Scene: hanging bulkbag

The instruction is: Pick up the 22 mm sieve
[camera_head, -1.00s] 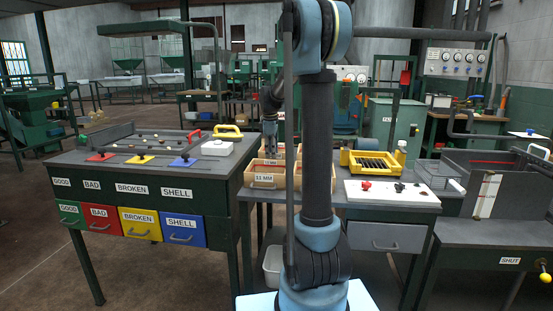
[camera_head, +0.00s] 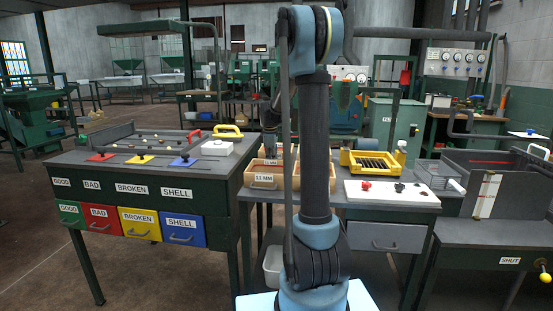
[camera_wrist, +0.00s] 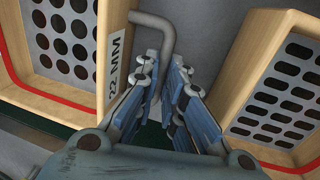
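In the wrist view the 22 mm sieve (camera_wrist: 75,50) is a pale wooden frame with a red line and a dark-holed grey plate, at the left. Its side bears a "22 MM" label (camera_wrist: 115,62). A grey bent rod handle (camera_wrist: 158,22) rises beside the label and its end runs down between my fingertips. My gripper (camera_wrist: 163,82) is open, with a gap between its two blue-grey fingers around the rod's end; contact is unclear. In the head view my gripper (camera_head: 270,143) is down at the sieve boxes, partly hidden by my arm.
Another slotted sieve (camera_wrist: 285,95) stands close at the right of the wrist view. In the head view a box labelled "11 MM" (camera_head: 264,181) sits in front on the bench. A yellow tray (camera_head: 372,162) and a sorting table (camera_head: 130,165) flank it.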

